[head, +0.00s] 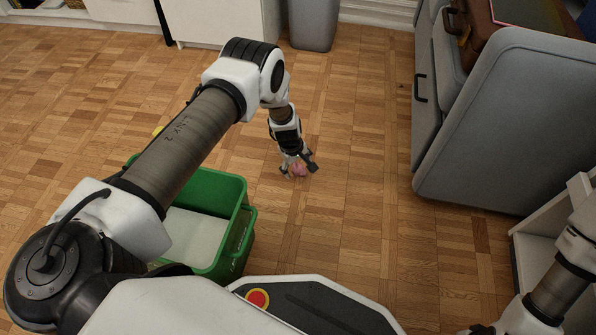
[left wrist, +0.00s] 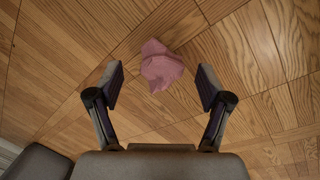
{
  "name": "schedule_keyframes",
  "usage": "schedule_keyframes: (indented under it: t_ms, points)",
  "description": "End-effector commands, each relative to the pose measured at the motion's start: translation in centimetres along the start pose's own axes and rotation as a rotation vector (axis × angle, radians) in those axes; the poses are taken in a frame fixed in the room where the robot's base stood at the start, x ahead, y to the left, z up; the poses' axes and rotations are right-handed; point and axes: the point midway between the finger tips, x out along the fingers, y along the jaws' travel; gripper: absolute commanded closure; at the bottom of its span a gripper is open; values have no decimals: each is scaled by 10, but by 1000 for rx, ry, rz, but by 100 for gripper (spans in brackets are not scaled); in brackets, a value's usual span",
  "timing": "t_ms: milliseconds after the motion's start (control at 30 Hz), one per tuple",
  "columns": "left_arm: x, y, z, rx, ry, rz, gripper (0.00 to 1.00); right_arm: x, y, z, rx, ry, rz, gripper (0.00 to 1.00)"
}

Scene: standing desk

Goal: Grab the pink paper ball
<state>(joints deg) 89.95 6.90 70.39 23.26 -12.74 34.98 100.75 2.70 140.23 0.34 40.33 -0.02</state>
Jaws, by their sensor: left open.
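The pink paper ball (head: 299,170) is a crumpled lump on the wooden floor, near the middle of the head view. It also shows in the left wrist view (left wrist: 162,65), above centre and a little beyond the fingertips. My left gripper (head: 298,168) points down at the ball. In the left wrist view its two fingers (left wrist: 160,86) are spread apart and empty, with the ball lying ahead of the gap between them. Part of the ball is hidden by the fingers in the head view. My right gripper is not in view; only part of my right arm shows at the lower right.
A green bin (head: 216,188) with a pale inside stands left of the ball, partly behind my left arm. A grey waste bin (head: 313,24) is at the back. The floor around the ball is clear.

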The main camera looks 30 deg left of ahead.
Motion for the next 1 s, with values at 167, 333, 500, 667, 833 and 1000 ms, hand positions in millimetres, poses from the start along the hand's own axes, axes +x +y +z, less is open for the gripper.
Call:
schedule_keyframes:
  t_ms: [167,333,500,667,833,1000]
  points:
    - [28,0,1,1,1,1,21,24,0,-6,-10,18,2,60]
    - [25,0,1,0,0,0,21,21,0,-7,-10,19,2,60]
    - [26,0,1,0,0,0,55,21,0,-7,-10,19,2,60]
    - [26,0,1,0,0,0,63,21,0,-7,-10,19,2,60]
    - [26,0,1,0,0,0,63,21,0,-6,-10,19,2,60]
    - [20,1,0,0,0,0,63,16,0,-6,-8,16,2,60]
